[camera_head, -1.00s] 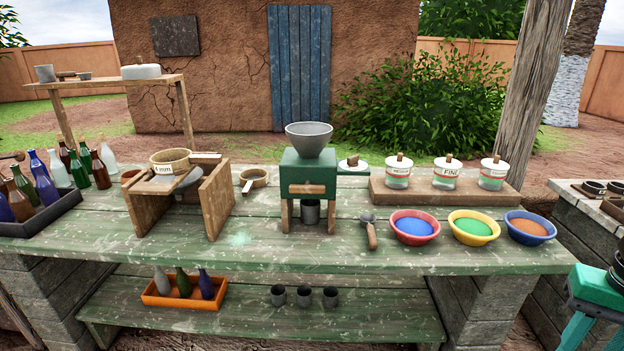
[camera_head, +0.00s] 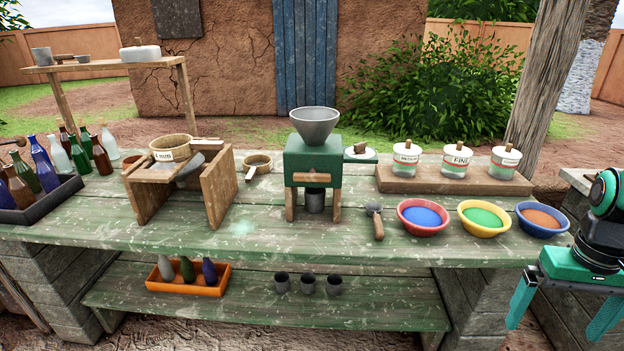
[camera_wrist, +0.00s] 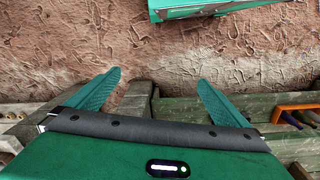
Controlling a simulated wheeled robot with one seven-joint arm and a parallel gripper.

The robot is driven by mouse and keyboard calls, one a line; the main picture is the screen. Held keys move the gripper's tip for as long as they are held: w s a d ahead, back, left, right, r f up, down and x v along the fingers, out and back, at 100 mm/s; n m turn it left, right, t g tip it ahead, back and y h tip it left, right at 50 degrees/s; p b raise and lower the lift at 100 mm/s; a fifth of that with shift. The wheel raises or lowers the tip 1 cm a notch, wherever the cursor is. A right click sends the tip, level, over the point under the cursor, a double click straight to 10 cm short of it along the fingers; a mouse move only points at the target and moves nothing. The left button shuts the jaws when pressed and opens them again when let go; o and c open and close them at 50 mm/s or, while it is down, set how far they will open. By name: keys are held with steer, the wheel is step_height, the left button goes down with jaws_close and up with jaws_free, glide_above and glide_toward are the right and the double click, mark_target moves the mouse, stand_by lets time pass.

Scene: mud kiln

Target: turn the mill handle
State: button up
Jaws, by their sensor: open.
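The mill (camera_head: 313,165) is a green box with a grey funnel (camera_head: 315,125) on top, standing on wooden legs mid-bench. A wooden bar (camera_head: 311,177) crosses its front, and a grey cup (camera_head: 314,200) stands under it. A thin arm reaches from its right side to a pale disc with a dark knob (camera_head: 360,150), which looks like the handle. My gripper (camera_head: 563,318) is open and empty, low at the right front edge of the bench, far from the mill. In the wrist view my gripper (camera_wrist: 158,92) shows two spread fingers above ground and planks.
Bowls of blue (camera_head: 423,217), green (camera_head: 483,218) and orange (camera_head: 542,219) powder and a scoop (camera_head: 375,221) stand right of the mill. Lidded jars stand on a board (camera_head: 460,180) behind. A wooden stand (camera_head: 212,190) with a sieve is left. An orange bottle tray (camera_head: 188,280) sits below.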

steer(key=w+a+f+n+t+h, duration=0.25)
steer(key=w+f+n, duration=0.25)
steer(key=w+n, duration=0.45)
steer(key=w+a+f+n+t+h, duration=0.1)
steer(key=w+a+f+n+h, duration=0.4)
steer(key=w, duration=0.7)
steer(key=n+t+y, duration=0.8)
steer(key=n+t, duration=0.7)
steer(key=n, duration=0.9)
glide_toward(312, 179)
steer(key=shift+h, duration=0.25)
steer(key=w, duration=1.1)
steer(key=shift+w+r, duration=0.15)
steer(key=shift+d, duration=0.1)
steer(key=c, duration=1)
